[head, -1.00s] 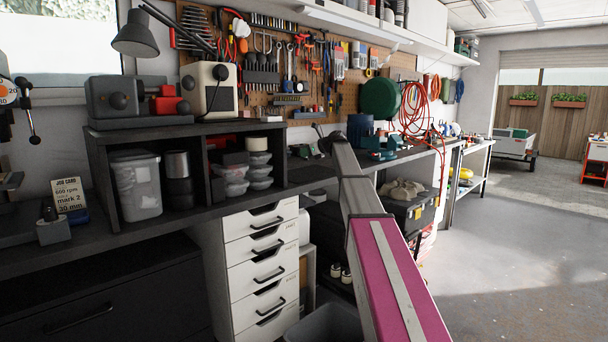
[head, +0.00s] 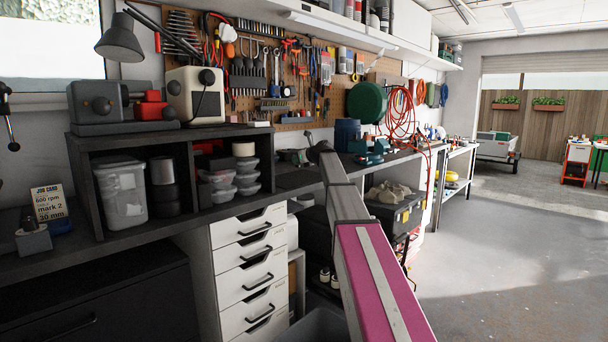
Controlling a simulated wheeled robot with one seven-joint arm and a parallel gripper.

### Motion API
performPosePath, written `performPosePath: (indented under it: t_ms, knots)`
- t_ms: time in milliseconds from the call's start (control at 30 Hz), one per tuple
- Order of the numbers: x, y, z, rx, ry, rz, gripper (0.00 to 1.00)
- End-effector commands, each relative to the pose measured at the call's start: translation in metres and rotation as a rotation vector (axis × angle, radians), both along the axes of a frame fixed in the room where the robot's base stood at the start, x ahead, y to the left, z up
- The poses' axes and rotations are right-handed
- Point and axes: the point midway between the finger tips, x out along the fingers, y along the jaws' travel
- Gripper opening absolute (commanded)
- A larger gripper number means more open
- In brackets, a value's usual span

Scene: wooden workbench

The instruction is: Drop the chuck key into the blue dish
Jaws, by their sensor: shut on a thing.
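My arm reaches from the bottom of the head view, pink nearest me and grey farther out, up to a dark joint over the bench. My gripper and its fingertips do not show; the far part of the arm is out of sight. I cannot make out the chuck key in this view. No blue dish can be told apart on the bench (head: 180,221).
A black shelf unit (head: 83,190) with tubs stands on the bench. A job card (head: 48,206), a blue canister (head: 347,135) and a teal vise (head: 371,152) are also there. White drawers (head: 248,270) stand below. The floor (head: 520,250) at right is clear.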

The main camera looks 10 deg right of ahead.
Motion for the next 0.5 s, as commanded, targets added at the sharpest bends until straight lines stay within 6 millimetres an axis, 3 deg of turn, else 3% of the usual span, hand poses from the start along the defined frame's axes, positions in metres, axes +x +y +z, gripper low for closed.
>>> performPosePath:
  t_ms: [200, 500]
  knots:
    - [0.018, -0.031, -0.021, 0.001, 0.001, 0.001, 0.0]
    - [0.02, -0.037, -0.038, -0.001, 0.001, 0.002, 0.0]
